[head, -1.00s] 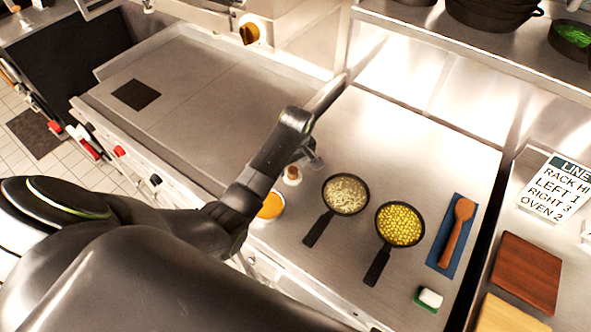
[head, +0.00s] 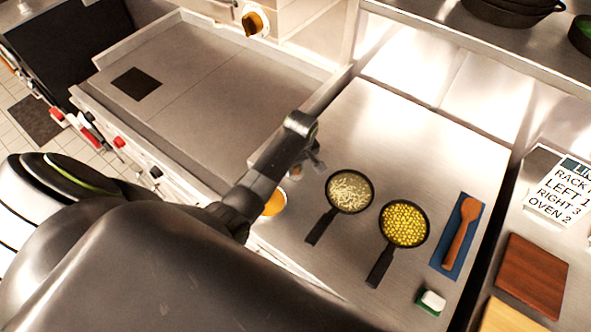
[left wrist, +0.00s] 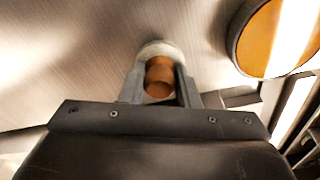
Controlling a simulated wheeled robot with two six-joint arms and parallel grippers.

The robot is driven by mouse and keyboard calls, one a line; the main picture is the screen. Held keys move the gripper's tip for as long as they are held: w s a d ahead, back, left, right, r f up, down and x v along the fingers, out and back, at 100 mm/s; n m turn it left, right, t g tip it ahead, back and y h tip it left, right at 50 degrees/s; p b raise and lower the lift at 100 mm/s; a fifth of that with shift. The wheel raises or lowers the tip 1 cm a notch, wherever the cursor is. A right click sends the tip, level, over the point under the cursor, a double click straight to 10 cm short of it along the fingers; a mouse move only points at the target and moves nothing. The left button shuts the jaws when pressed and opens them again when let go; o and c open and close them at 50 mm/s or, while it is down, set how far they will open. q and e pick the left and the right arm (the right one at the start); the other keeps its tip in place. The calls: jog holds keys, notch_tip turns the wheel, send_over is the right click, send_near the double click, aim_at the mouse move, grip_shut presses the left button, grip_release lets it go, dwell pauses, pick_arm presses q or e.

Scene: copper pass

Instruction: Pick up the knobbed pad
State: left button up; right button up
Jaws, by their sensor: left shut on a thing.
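The knobbed pad (left wrist: 157,48) shows in the left wrist view as a pale round pad with an orange-brown knob. My left gripper (left wrist: 159,80) is shut on the knob, one finger on each side. In the head view my left gripper (head: 312,166) is over the steel counter's left part, beside the griddle. There the pad is mostly hidden behind my gripper and arm. I cannot tell whether the pad touches the counter. My right gripper is not in view.
An orange-filled round container (head: 275,202) sits close to my gripper. A pan of pale shreds (head: 349,190) and a pan of yellow pieces (head: 404,223) stand to the right. A wooden spoon (head: 463,232) lies on a blue mat. A green-and-white block (head: 432,301) lies in front.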

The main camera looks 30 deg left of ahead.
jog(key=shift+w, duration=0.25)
pick_arm(q)
jog(key=shift+r, duration=0.2)
notch_tip(320, 180, up, 10)
jog(key=shift+f+b, duration=0.25)
jog(key=shift+b, duration=0.8)
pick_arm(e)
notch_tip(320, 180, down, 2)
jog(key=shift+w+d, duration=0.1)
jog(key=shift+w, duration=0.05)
